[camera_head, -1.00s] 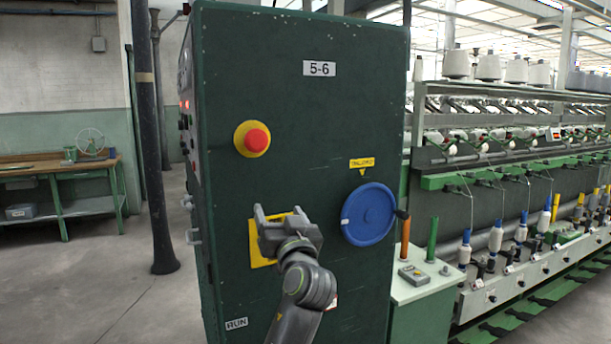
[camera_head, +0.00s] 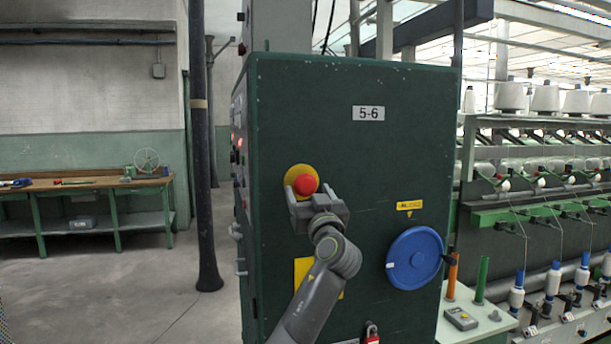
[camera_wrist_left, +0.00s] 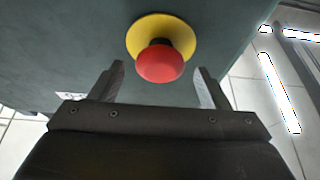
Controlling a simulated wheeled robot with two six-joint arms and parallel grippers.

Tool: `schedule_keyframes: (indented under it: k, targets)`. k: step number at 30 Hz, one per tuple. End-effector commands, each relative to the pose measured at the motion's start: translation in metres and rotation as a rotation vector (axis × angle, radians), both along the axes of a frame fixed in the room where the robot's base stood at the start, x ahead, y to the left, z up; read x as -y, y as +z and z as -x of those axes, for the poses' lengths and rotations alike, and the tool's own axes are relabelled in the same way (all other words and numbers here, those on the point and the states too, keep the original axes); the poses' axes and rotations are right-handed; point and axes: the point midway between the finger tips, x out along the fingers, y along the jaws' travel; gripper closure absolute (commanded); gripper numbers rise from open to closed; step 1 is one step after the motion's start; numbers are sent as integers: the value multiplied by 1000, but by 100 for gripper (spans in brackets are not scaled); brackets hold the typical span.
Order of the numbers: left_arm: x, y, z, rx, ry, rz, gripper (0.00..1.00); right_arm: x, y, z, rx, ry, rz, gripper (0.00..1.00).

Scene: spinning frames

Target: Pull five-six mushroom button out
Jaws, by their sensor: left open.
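The red mushroom button (camera_head: 305,184) sits on a round yellow plate (camera_head: 291,174) on the green cabinet face, below the label 5-6 (camera_head: 368,113). My left gripper (camera_head: 310,194) is open at the button, its fingers overlapping the button's lower edge in the head view. In the left wrist view the red button (camera_wrist_left: 160,64) stands out from its yellow plate (camera_wrist_left: 178,28) on a dark stem. The open fingers (camera_wrist_left: 160,80) lie to either side of and below it, with gaps on both sides. My right gripper is not in view.
A blue handwheel (camera_head: 414,258) is on the cabinet at right, under a yellow tag (camera_head: 409,205). A yellow panel (camera_head: 304,270) is partly behind my left arm. A red padlock (camera_head: 371,333) is low on the cabinet. A workbench (camera_head: 80,184) stands far left.

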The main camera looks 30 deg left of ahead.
Motion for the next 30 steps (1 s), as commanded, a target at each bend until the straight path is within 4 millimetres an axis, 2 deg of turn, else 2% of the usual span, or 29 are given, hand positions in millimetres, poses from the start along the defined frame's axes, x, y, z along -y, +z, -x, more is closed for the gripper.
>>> schedule_keyframes:
  k: [1, 7, 19, 30]
  targets:
    - [-7, 8, -5, -3, 3, -1, 30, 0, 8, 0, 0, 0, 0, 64]
    - [-21, 13, -18, -2, 2, 0, 30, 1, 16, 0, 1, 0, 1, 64]
    - [-26, 14, -22, 0, 0, 0, 30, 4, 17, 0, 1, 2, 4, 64]
    - [-26, 14, -22, 0, 0, 0, 77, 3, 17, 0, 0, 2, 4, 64]
